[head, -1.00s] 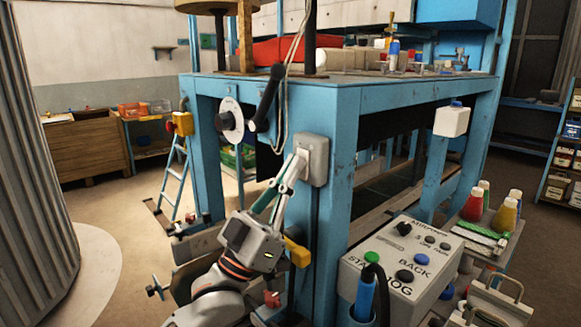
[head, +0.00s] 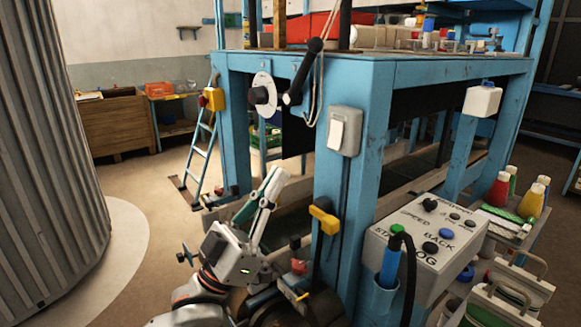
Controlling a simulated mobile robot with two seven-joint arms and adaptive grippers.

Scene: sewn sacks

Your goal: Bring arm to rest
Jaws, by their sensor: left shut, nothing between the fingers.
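My left gripper (head: 274,180) shows in the head view at the lower middle, on my arm that comes up from the bottom. Its pale fingers are together, point up and right, and hold nothing. It is in front of the blue machine frame (head: 352,200), apart from the grey switch box (head: 345,130) with a white rocker on the front post. The switch box is up and to the right of the fingertips. My right gripper is out of view.
A yellow-handled part (head: 324,220) sticks out from the blue post, right of my gripper. A control panel (head: 430,233) with several buttons stands at the right. A blue ladder (head: 201,145) and a ribbed grey cylinder (head: 50,170) are at left, with open floor (head: 150,210) between.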

